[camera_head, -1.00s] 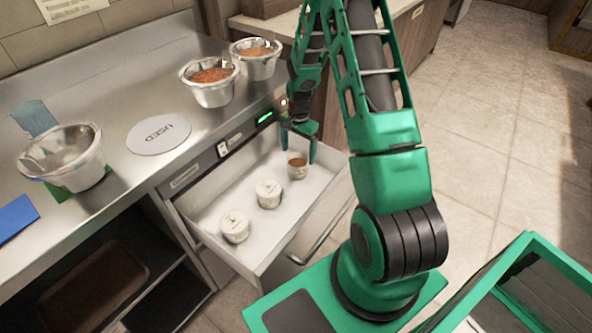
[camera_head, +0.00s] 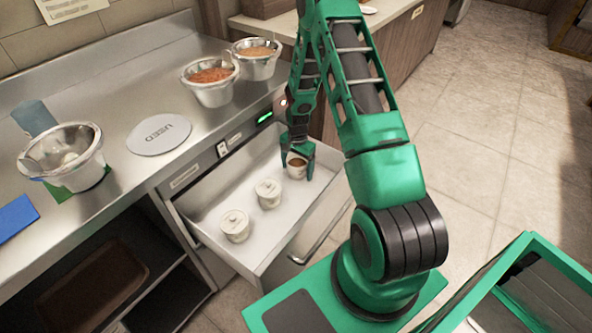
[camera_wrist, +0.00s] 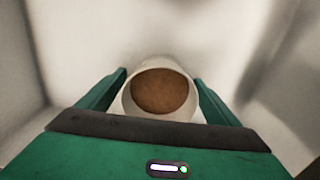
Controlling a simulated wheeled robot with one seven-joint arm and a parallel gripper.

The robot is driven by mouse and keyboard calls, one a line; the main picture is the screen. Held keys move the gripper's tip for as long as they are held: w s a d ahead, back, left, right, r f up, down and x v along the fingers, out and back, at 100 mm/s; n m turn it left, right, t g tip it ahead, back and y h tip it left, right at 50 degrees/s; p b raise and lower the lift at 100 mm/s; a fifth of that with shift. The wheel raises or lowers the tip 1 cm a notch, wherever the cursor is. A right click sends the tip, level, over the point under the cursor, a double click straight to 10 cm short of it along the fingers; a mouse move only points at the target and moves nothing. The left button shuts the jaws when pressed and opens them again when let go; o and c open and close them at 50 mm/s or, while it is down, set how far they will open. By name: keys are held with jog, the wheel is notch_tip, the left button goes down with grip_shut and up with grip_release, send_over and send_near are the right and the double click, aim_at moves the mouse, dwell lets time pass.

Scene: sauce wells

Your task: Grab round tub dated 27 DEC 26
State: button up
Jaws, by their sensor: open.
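Three small round white tubs stand in the open drawer. The back tub (camera_head: 296,167) has a brown top, and the middle tub (camera_head: 268,193) and front tub (camera_head: 235,226) have pale lids with small marks. No date is readable on any of them. My gripper (camera_head: 297,165) is open at the back tub. In the wrist view, the open fingers of my gripper (camera_wrist: 160,95) stand on either side of the back tub (camera_wrist: 160,92), which is upright between them. I cannot tell whether the fingers touch it.
The drawer (camera_head: 225,200) has raised walls close around the tubs. On the steel counter stand an orange-filled bowl (camera_head: 212,92), another filled bowl (camera_head: 256,70), a metal bowl (camera_head: 75,180) and a round plate marked USED (camera_head: 158,135).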

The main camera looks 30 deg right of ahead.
jog(key=c, duration=1.3)
jog(key=shift+c, duration=0.2)
jog(key=shift+r, duration=0.15)
